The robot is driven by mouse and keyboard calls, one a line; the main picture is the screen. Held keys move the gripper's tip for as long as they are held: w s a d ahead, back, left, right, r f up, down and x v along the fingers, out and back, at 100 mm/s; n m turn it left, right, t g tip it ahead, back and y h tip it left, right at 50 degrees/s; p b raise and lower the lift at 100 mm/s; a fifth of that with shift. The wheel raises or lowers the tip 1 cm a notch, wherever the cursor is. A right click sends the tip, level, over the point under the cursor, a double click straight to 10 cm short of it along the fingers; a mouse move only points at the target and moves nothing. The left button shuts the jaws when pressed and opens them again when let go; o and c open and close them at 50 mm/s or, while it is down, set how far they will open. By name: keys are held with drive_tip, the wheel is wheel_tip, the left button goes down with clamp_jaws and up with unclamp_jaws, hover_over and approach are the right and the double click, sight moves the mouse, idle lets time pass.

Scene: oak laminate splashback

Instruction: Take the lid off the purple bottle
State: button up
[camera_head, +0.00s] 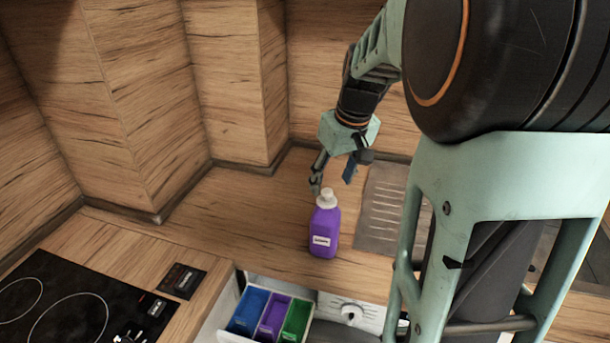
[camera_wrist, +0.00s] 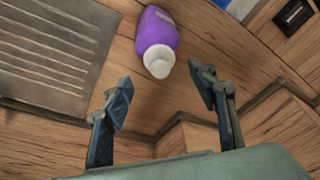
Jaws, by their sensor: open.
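The purple bottle (camera_head: 324,232) stands upright on the wooden counter, with a pale label on its front and a white lid (camera_head: 327,197) on top. My gripper (camera_head: 333,182) is open and empty, just behind and above the lid in the head view. In the wrist view, the bottle (camera_wrist: 157,30) and its lid (camera_wrist: 159,61) appear ahead of my gripper (camera_wrist: 162,90), between the lines of its two fingers. The lid seems close to one fingertip; I cannot tell whether they touch.
A grooved metal drainboard (camera_head: 382,210) lies right of the bottle. An open drawer holds blue (camera_head: 247,312), purple (camera_head: 272,318) and green (camera_head: 296,320) bins below the counter edge. A black hob (camera_head: 55,305) is at the lower left. Wooden walls stand behind; the counter left of the bottle is clear.

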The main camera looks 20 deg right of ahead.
sight(329, 192)
drive_tip(key=p+x, duration=0.1)
drive_tip(key=x, duration=0.4)
drive_tip(key=shift+s, duration=0.1)
drive_tip(key=shift+c, duration=0.5)
drive_tip(key=c, duration=0.8)
